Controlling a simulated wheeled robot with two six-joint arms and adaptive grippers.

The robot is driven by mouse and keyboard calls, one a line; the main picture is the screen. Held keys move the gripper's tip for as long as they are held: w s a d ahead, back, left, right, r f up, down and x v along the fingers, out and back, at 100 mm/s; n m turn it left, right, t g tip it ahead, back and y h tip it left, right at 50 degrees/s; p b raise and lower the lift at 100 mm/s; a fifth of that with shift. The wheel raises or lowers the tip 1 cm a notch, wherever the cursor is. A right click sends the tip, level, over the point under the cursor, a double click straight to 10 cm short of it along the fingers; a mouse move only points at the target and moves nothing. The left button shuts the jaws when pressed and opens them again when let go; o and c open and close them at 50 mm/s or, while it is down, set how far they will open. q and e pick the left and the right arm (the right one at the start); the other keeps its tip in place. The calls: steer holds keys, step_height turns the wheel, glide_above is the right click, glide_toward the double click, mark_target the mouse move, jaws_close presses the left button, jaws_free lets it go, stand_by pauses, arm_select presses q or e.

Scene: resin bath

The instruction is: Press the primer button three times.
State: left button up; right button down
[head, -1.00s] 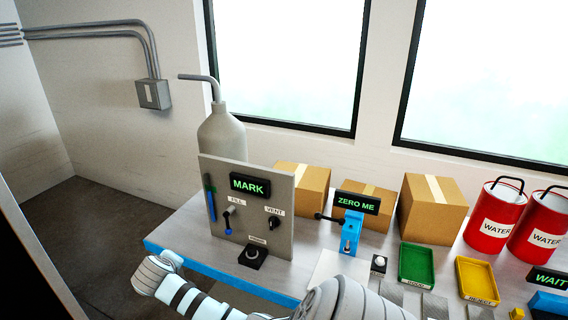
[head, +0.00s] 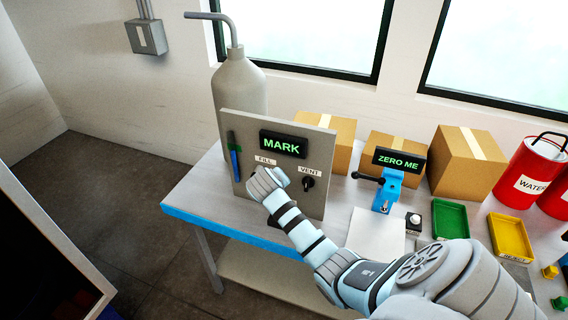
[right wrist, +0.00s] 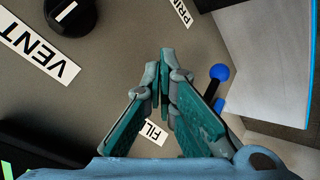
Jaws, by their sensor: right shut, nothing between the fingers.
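The grey control panel (head: 318,200) stands on the bench with a lit MARK display (head: 282,145), FILL and VENT labels. My right gripper (head: 266,181) is in front of it, over the fill lever area; its fingers (right wrist: 166,56) are shut and empty in the right wrist view, pointing past the FILL label towards a partly cut-off label reading PRI (right wrist: 180,10). The blue-tipped fill lever (right wrist: 218,73) is beside the fingers. The primer button itself is not visible; my right arm covers the foot of the panel in the head view. My left gripper is not in view.
A grey bottle (head: 240,85) stands behind. The ZERO ME device (head: 389,188), green tray (head: 449,219) and yellow tray (head: 510,236) are to the right.

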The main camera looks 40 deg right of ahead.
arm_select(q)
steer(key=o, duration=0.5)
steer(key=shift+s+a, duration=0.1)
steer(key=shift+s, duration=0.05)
arm_select(e)
step_height(320, 180, down, 4)
steer(key=shift+s+d+f, duration=0.1)
step_height(320, 180, down, 3)
steer(key=b, duration=0.3)
steer(key=shift+r+b, duration=0.2)
steer(key=shift+b, duration=0.15)
steer(key=shift+f+b, duration=0.6)
steer(key=shift+f, duration=0.5)
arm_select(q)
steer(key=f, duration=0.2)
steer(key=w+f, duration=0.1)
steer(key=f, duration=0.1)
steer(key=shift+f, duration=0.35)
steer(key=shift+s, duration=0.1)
arm_select(e)
steer(key=shift+r, duration=0.1)
